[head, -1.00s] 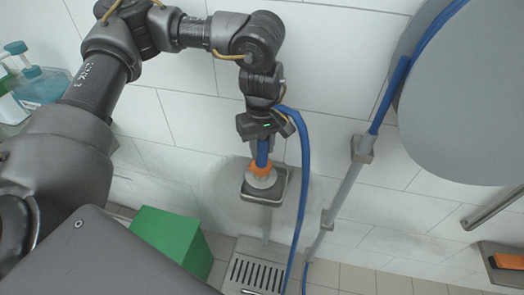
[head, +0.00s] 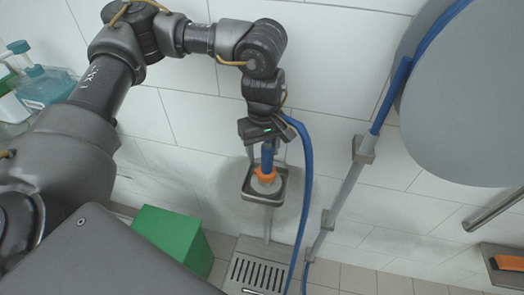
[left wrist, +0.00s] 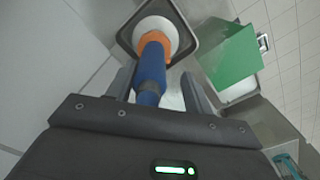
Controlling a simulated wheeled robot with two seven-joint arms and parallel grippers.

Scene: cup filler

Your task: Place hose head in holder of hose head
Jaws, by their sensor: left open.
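The hose head is blue with an orange ring (head: 265,174) and a pale grey nozzle end. It points down with its nozzle inside the square metal holder (head: 283,190) on the tiled wall. My left gripper (head: 263,160) is open just above the holder, with its fingers apart on either side of the blue part. The left wrist view shows the blue handle (left wrist: 151,70) between the two spread fingers (left wrist: 158,84), and the nozzle within the holder rim (left wrist: 190,42). My right gripper is not in view.
The blue hose (head: 303,160) hangs down beside my left gripper. A grey pipe (head: 345,185) runs along the wall to its right, under a large grey disc (head: 465,100). A green box (head: 172,237) and a floor drain (head: 255,274) lie below. Bottles (head: 45,85) stand at the left.

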